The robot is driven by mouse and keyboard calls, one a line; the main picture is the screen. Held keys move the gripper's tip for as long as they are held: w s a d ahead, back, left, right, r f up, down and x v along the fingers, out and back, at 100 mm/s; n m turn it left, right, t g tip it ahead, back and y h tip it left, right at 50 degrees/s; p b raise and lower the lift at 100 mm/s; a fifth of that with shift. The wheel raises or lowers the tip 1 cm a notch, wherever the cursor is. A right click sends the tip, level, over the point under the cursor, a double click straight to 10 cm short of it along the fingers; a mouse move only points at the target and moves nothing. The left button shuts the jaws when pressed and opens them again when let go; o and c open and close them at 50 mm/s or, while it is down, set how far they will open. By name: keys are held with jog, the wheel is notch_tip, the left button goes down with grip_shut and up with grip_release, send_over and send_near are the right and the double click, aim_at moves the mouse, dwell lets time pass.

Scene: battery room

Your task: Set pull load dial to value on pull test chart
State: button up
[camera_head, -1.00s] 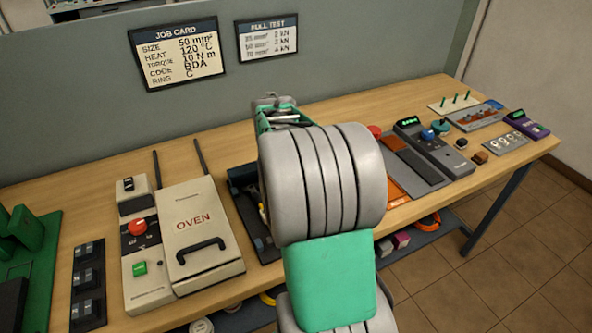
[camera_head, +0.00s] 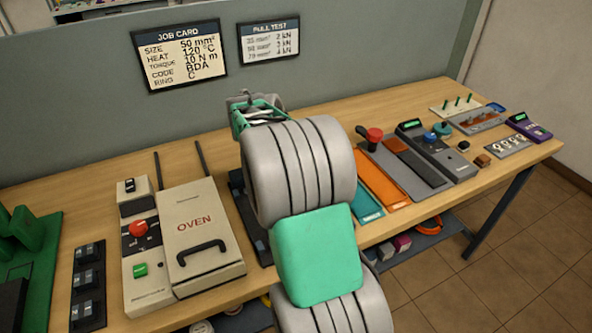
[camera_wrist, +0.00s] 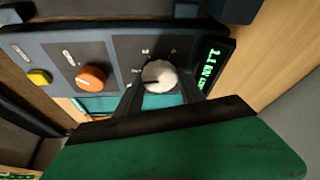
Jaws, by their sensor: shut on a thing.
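The pull load dial (camera_wrist: 158,76) is a pale round knob with a dark pointer line, on a dark panel (camera_wrist: 118,50) in the wrist view. My gripper (camera_wrist: 160,92) has a dark finger on each side of the dial and is shut on it. A green lit display (camera_wrist: 210,66) beside the dial seems to read about 1.1 kN; its text is sideways and small. The pull test chart (camera_head: 268,39) hangs on the back wall, with rows that seem to run 2, 3 and 4 kN. In the head view my arm hides the dial and fingertips.
The job card (camera_head: 180,55) beside the chart gives size 50 mm². The panel also bears an orange knob (camera_wrist: 91,79) and a yellow button (camera_wrist: 39,77). The oven (camera_head: 203,240) stands left of my arm; a red-knobbed tool (camera_head: 373,136) and trays are to its right.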

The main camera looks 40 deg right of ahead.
jog(key=shift+r, duration=0.1)
jog(key=o, duration=1.4)
jog(key=shift+c, duration=0.2)
jog(key=v, duration=0.7)
jog(key=shift+r, duration=0.3)
jog(key=shift+a, duration=0.2)
